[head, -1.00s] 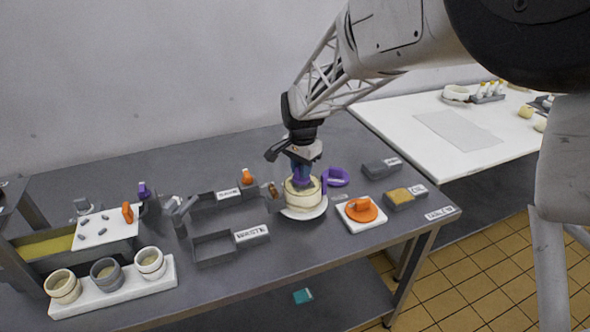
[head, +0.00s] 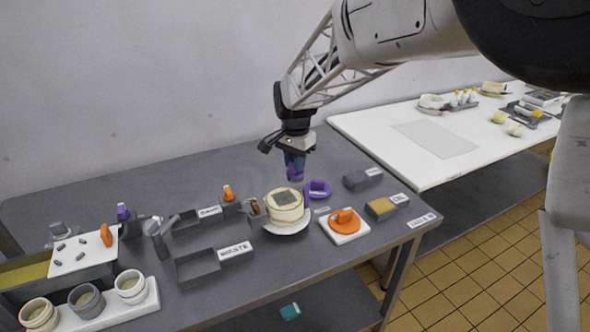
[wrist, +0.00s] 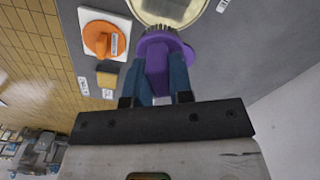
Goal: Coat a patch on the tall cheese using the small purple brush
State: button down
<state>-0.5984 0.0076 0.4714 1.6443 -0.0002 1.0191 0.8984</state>
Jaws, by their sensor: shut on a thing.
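My gripper (head: 295,160) is shut on the small purple brush (wrist: 157,65), whose handle sits between the blue fingers in the wrist view. In the head view, the brush (head: 296,173) is above the back edge of the tall cheese, apparently clear of it. The tall cheese (head: 287,214) is a cream-coloured round on a white plate (head: 302,227). A dark grey square patch (head: 286,197) shows on its top. In the wrist view only part of the cheese (wrist: 170,8) shows at the top edge.
A purple piece (head: 318,188) lies right of the cheese. An orange piece (head: 341,217) sits on a white tile (head: 346,233), near a labelled tan block (head: 380,207). A tray marked waste (head: 198,267) and several cups stand left. A white table (head: 400,170) is behind right.

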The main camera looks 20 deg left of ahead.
jog(key=shift+r, duration=1.15)
jog(key=shift+w, duration=0.1)
